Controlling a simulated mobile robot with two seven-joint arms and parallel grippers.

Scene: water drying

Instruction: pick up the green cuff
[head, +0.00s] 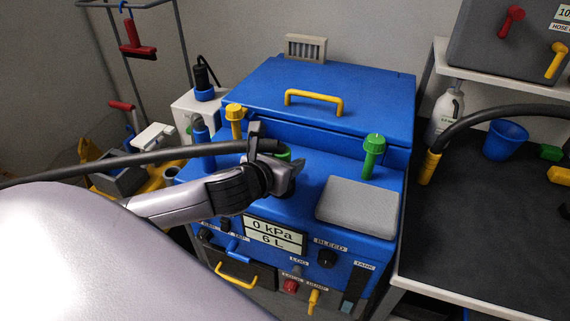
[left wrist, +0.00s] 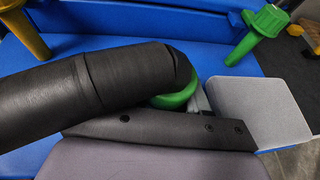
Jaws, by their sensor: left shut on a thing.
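The green cuff (left wrist: 180,98) sits at the bent end of a thick black hose (left wrist: 90,80) in the left wrist view. Only a sliver of the cuff (head: 285,155) shows in the head view, behind my gripper. My left gripper (head: 284,176) is shut on the green cuff, above the top of the blue machine (head: 330,165). The jaws and hose hide most of the cuff, so I cannot tell whether it touches the machine. My right gripper is not in view.
A green-capped post (head: 373,145) and a grey pad (head: 358,205) are to the right. Yellow-capped (head: 235,115) and blue (head: 202,140) posts stand left. A dark bench (head: 490,220) holds a blue bucket (head: 506,140) and another hose end (head: 430,165).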

